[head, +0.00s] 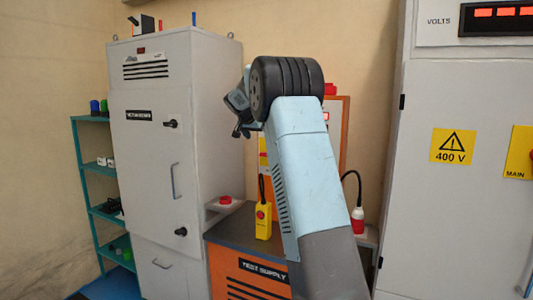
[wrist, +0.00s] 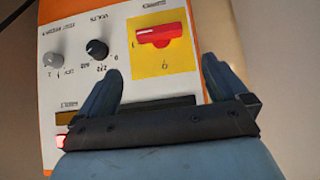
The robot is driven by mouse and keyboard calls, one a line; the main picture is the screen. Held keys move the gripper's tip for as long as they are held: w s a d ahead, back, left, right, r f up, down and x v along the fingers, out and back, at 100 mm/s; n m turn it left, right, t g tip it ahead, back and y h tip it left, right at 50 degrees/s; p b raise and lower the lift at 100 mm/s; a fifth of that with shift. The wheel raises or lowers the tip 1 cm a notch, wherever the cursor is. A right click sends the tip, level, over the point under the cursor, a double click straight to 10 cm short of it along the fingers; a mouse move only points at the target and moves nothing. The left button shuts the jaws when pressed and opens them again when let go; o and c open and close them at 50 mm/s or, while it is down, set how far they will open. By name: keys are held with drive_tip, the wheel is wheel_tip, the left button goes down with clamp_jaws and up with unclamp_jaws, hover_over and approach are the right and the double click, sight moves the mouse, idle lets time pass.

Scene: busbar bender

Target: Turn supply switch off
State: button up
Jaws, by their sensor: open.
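The supply switch, a red rotary handle (wrist: 160,35) on a yellow plate (wrist: 180,62), is on the white panel (wrist: 75,20) with an orange border in the wrist view. The handle lies roughly crosswise in that picture; a small mark like a 0 shows below it. My gripper (wrist: 161,68) is open and empty, its two fingers spread just below the plate in the picture, apart from the handle. In the head view my gripper (head: 241,112) is beside the orange-edged panel (head: 337,120); my arm hides most of the panel.
Beside the switch are a black knob (wrist: 97,48) and a grey knob (wrist: 53,60). A grey cabinet (head: 150,90) stands left, a 400 V cabinet (head: 450,210) right.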

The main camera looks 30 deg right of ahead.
drive_tip(key=x, duration=1.2)
drive_tip(key=shift+d+f, duration=0.2)
drive_tip(key=c, duration=0.8)
drive_tip(key=shift+o, duration=0.2)
